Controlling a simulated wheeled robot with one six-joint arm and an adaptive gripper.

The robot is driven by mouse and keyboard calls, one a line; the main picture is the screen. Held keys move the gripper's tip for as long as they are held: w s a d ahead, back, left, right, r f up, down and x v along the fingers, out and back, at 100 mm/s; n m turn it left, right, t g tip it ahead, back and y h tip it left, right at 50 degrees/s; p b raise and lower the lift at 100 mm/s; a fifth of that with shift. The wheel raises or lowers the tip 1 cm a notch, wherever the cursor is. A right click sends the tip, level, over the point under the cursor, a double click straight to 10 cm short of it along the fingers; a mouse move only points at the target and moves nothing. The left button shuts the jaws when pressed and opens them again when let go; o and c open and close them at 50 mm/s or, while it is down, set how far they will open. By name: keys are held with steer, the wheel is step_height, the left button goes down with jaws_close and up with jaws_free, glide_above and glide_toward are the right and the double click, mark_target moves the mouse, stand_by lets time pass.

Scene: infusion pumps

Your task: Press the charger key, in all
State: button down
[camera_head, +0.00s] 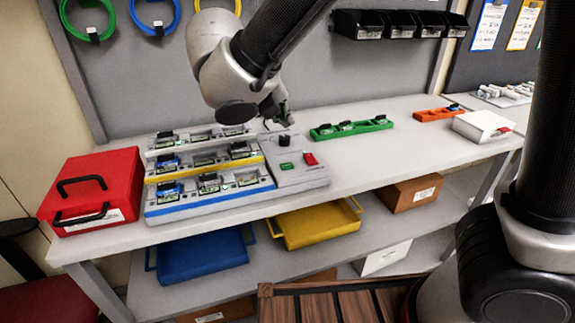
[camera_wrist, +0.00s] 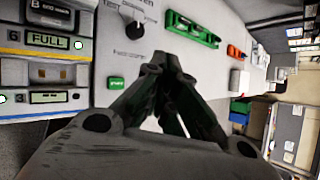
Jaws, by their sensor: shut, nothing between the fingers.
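The charger (camera_head: 310,180) is a grey stepped unit on the bench, with several bays holding battery packs and a control panel at its right. The panel has a small green key (camera_head: 287,166), a red switch (camera_head: 310,159) and a black dial (camera_head: 284,140). In the wrist view the green key (camera_wrist: 116,83) bears small lettering, and the dial (camera_wrist: 135,29) is above it. My gripper (camera_head: 287,122) is above the back of the panel. In the wrist view my gripper (camera_wrist: 170,60) is shut and empty, its tips right of the green key. The red switch is hidden there.
A red case (camera_head: 95,185) stands left of the charger. A green tray (camera_head: 352,128), an orange tray (camera_head: 438,114) and a white box (camera_head: 482,126) are to the right. Blue (camera_head: 203,258) and yellow (camera_head: 318,226) trays sit on the shelf below.

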mark_target(283, 164)
steer(key=shift+f, duration=4.4)
steer(key=shift+f, duration=0.15)
steer(key=shift+f, duration=0.3)
steer(key=shift+f, duration=0.35)
steer(key=shift+r, duration=0.8)
steer(key=shift+r, duration=2.5)
